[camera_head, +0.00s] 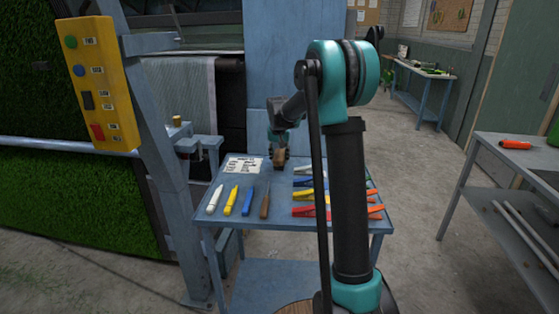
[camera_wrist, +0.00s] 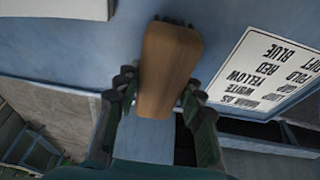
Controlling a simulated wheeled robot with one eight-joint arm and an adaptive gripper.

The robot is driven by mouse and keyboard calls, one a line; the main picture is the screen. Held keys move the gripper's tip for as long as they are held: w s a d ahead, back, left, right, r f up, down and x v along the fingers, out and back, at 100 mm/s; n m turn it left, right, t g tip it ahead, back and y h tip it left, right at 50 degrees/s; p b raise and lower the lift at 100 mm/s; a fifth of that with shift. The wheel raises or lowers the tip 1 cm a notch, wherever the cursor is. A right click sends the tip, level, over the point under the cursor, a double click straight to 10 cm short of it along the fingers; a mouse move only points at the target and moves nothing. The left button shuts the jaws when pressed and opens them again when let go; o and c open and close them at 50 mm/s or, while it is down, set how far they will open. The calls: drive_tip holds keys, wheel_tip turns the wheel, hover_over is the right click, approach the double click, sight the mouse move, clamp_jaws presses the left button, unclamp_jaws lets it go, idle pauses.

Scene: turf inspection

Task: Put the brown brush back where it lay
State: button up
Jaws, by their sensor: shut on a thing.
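My gripper (camera_head: 279,150) is above the back part of the blue table (camera_head: 235,220), fingers pointing down. It is shut on the brown brush (camera_wrist: 170,70), whose smooth wooden body shows between the two fingers in the wrist view (camera_wrist: 158,105). In the head view the brush (camera_head: 279,158) is small and partly covered by the gripper, and I cannot tell whether it touches the table. A slim brown tool (camera_head: 265,202) lies at the front of the table, right of the blue marker (camera_head: 247,202).
A white marker (camera_head: 215,199) and a yellow marker (camera_head: 231,200) lie left of the blue one. A printed card (camera_head: 244,166) lies at the back left. Several coloured clips (camera_head: 310,196) lie on the right, partly behind my arm. A grey bench (camera_head: 485,160) stands at right.

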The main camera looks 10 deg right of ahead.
drive_tip(key=shift+f, duration=0.5)
drive_tip(key=o, duration=1.1)
drive_tip(key=shift+c, duration=0.2)
drive_tip(key=v, duration=1.2)
